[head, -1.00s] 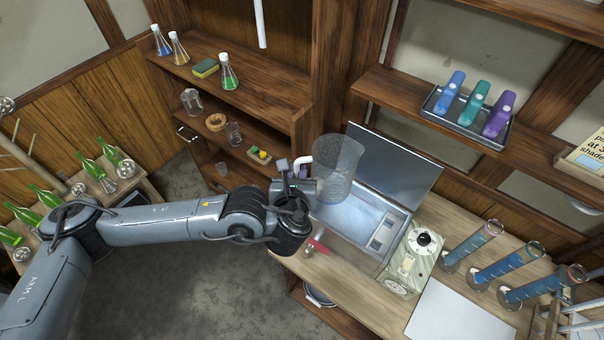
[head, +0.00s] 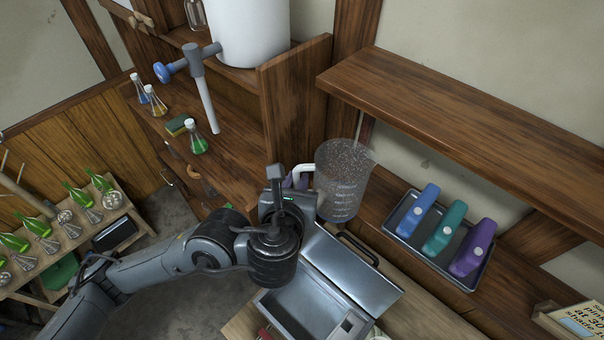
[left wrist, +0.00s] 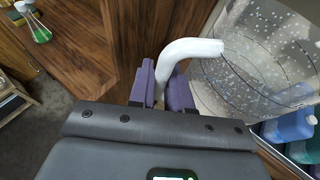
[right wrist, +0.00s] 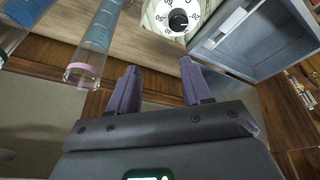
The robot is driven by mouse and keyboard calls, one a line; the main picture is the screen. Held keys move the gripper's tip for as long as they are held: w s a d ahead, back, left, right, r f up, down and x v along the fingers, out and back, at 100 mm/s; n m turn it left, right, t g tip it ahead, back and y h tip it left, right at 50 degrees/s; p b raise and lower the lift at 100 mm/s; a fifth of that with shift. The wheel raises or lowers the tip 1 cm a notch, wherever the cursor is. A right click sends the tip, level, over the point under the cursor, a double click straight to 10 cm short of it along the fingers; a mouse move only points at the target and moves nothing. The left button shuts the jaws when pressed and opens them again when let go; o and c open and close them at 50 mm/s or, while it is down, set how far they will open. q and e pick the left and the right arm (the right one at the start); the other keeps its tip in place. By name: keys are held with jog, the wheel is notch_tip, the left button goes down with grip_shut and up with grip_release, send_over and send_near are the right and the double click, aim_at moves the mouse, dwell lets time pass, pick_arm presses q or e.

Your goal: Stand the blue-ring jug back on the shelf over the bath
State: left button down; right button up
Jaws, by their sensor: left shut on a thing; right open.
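A clear, speckled jug (head: 343,180) with a white handle is held up beside the left end of the shelf (head: 368,183) above the metal bath (head: 312,302). No blue ring on it is clear to me. My left gripper (head: 297,182) is shut on the handle (left wrist: 185,55), with the jug to its right and roughly upright. I cannot tell whether the jug touches the shelf. My right gripper (right wrist: 159,68) is open and empty in the right wrist view, near the bath (right wrist: 245,40) and a dial unit (right wrist: 172,15).
A metal tray (head: 398,226) with blue, teal and purple bottles stands on the same shelf, right of the jug. A higher shelf (head: 470,120) runs above. The bath's lid (head: 352,268) stands open below. A wooden cabinet side panel (head: 292,100) rises at left.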

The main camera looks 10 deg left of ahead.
aim_at(329, 172)
pick_arm(q)
jog(key=shift+s+a+f, duration=0.1)
jog(key=shift+s+a, duration=0.05)
jog(key=shift+s, duration=0.05)
jog(key=shift+w+d+f+b, duration=0.35)
jog(key=shift+w+d+f, duration=0.05)
jog(key=w+d+b, duration=0.1)
jog(key=w, duration=0.2)
jog(key=w+d+b, duration=0.3)
jog(key=w, duration=0.2)
jog(key=shift+w+d+b, duration=0.3)
jog(key=shift+w+b, duration=0.05)
jog(key=shift+w+d+f+b, duration=0.15)
jog(key=shift+w+f+b, duration=0.05)
jog(key=shift+w+b, duration=0.1)
jog(key=shift+s+f+b, duration=0.1)
jog(key=shift+f+b, duration=0.4)
jog(key=shift+f, duration=0.3)
pick_arm(e)
notch_tip(329, 172, down, 7)
jog(key=s, duration=0.1)
jog(key=shift+a+r, duration=0.15)
jog(key=shift+a, duration=0.1)
pick_arm(q)
jog(key=shift+f+b, duration=0.35)
jog(key=shift+f, duration=0.1)
pick_arm(e)
jog(key=shift+s+f, duration=0.1)
jog(key=shift+f, duration=0.25)
